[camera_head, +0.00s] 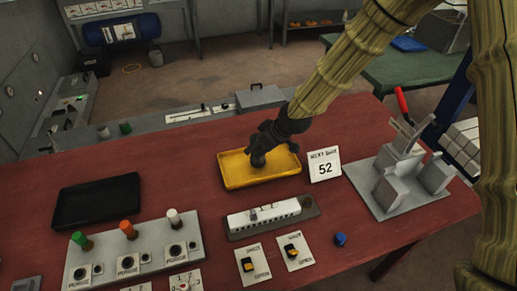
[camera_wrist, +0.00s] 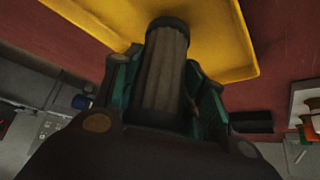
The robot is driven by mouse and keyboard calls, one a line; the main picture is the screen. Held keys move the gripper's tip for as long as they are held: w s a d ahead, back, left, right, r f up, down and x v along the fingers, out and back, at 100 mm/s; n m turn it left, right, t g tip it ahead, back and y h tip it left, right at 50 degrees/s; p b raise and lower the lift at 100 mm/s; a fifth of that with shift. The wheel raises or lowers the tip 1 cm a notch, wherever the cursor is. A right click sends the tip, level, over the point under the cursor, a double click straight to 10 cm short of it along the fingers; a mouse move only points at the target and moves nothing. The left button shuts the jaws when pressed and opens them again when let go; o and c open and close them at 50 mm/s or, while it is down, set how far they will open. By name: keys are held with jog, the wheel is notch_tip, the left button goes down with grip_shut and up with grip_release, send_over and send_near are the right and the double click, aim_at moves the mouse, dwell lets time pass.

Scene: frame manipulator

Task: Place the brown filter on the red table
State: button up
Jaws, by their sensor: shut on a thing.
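The brown filter (camera_wrist: 165,70) is a ribbed cylinder with a dark end cap, seen in the wrist view. My gripper (camera_wrist: 166,88) is shut on it, with a green-padded finger on each side. In the head view my gripper (camera_head: 262,150) points down over the yellow tray (camera_head: 232,178), which also fills the top of the wrist view (camera_wrist: 225,35). The filter cannot be made out from the gripper in the head view. I cannot tell whether the filter touches the tray. The red table (camera_head: 160,190) lies under the tray and around it.
A black tray (camera_head: 97,203) lies to the left. A grey fixture (camera_head: 400,180) with a red handle stands right. Bare table lies between the two trays.

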jog(key=shift+f, duration=0.6)
jog(key=shift+f, duration=0.15)
jog(key=o, duration=1.1)
jog(key=shift+c, duration=0.2)
jog(key=shift+s+d+r, duration=0.1)
jog(key=shift+d+r, duration=0.15)
jog(key=shift+r, duration=0.35)
jog(key=b+v, duration=0.2)
jog(key=v, duration=0.9)
jog(key=shift+s, duration=0.1)
